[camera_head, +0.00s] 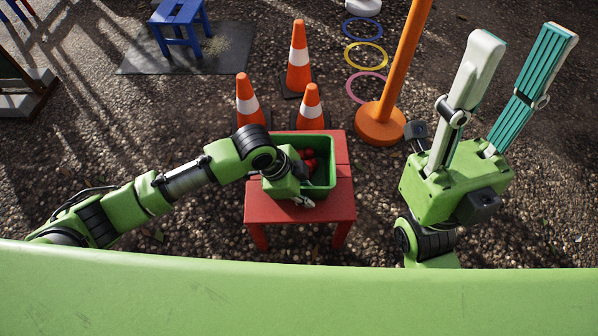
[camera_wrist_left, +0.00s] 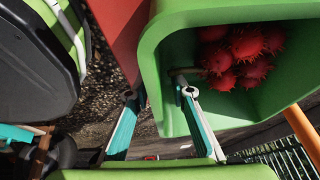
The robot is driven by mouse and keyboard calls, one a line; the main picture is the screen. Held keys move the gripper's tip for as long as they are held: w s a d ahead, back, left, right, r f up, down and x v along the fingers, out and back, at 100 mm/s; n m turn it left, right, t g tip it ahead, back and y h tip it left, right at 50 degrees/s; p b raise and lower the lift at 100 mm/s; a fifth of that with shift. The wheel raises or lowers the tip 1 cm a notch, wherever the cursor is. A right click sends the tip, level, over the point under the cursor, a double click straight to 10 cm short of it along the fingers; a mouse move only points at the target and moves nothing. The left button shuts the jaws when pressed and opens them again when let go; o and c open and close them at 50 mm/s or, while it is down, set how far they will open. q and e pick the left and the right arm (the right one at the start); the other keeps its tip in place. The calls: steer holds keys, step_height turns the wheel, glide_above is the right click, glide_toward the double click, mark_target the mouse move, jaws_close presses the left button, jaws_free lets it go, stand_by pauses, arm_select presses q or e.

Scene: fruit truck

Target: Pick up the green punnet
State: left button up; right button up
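The green punnet (camera_head: 327,161) stands on a red table (camera_head: 342,205) and holds several red, spiky fruits (camera_head: 309,160). In the left wrist view, the punnet (camera_wrist_left: 151,48) fills the upper right, with the fruits (camera_wrist_left: 236,52) inside. My left gripper (camera_head: 302,201) is at the punnet's near left side, partly hidden by its own wrist. In the wrist view, the left gripper (camera_wrist_left: 158,92) is open around the punnet wall, one finger inside and one outside. My right gripper (camera_head: 525,38) is open, empty and raised at the right, away from the punnet.
Three orange traffic cones (camera_head: 299,62) stand behind the table. An orange pole on a round base (camera_head: 379,124) and coloured rings (camera_head: 366,87) are behind right. A blue stool (camera_head: 180,25) stands at the back left. Gravel around the table is mostly clear.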

arm_select(q)
steer(key=shift+f+p, duration=0.2)
steer(key=shift+p, duration=0.2)
stand_by(0.6)
steer(key=shift+c, duration=0.5)
jaws_close()
